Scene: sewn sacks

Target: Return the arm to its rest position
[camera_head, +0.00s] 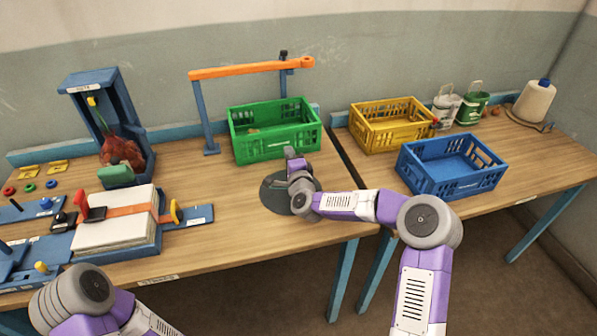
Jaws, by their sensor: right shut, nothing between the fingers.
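My right arm (425,280) comes in from the lower right and bends left over the near edge of the tables. Its right gripper (291,153) is shut and empty, in front of the green crate (275,147). A dark round pad (275,197) lies on the table under my right wrist and is partly hidden by it. Of my left arm, only purple and grey links (85,300) show at the lower left. My left gripper is outside the view.
A yellow crate (392,142) and a blue crate (460,185) stand on the right table. A blue stand with a red sack (121,152), a strapped stack of cloth (115,230) and an orange bar frame (250,68) occupy the left table. Floor (470,270) shows in front.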

